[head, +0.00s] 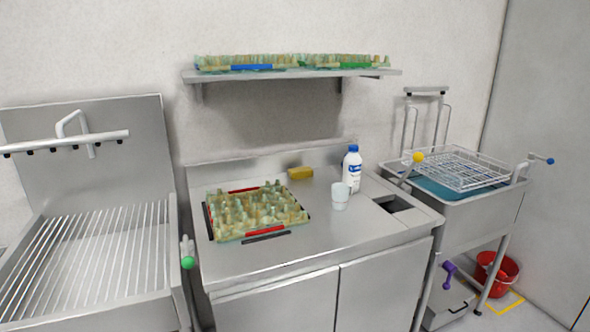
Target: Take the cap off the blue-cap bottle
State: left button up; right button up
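The white bottle (351,172) stands upright towards the back right of the steel counter. Its blue cap (353,149) sits on its top. A pale cup (340,196) stands just in front of the bottle, close to its lower left side. Neither of my grippers shows in the head view.
An egg tray (222,237) lies on the counter left of the bottle, with red and black strips around it. A yellow sponge (300,173) lies behind. A shelf (290,74) with egg trays hangs above. An opening (397,205) is right of the bottle. The counter's front is clear.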

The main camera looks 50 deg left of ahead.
aim_at(352, 162)
jog(key=u, duration=1.3)
